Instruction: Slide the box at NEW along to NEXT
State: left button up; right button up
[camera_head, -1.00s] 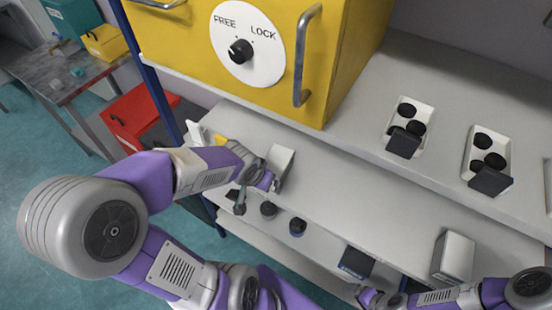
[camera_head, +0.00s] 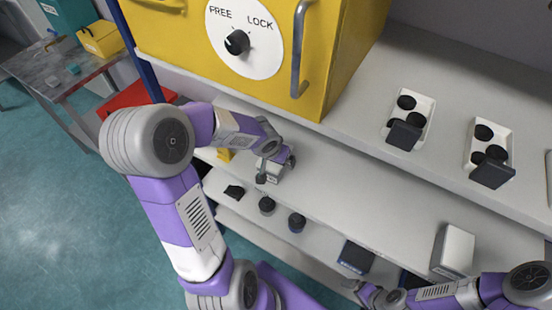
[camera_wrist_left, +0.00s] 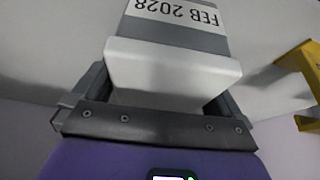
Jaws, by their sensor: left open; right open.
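A white and grey box (camera_head: 273,174) stands on the white shelf below the yellow cabinet, largely hidden by my left gripper (camera_head: 272,160). In the left wrist view the box (camera_wrist_left: 172,75) fills the space between my left fingers and bears the label "FEB 2028". The left gripper is open, with a finger on either side of the box; I cannot tell whether they touch it. My right gripper (camera_head: 366,293) is open and empty at the bottom, near a dark box (camera_head: 356,257). No NEW or NEXT marking is legible.
Another white box (camera_head: 453,250) stands at the right of the lower shelf. A yellow piece (camera_wrist_left: 302,75) is beside the box in the wrist view. Two white trays (camera_head: 425,104) sit on the upper shelf. The shelf middle is clear.

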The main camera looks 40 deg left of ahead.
pick_arm(q)
jog(key=c, duration=1.3)
jog(key=shift+d, duration=0.1)
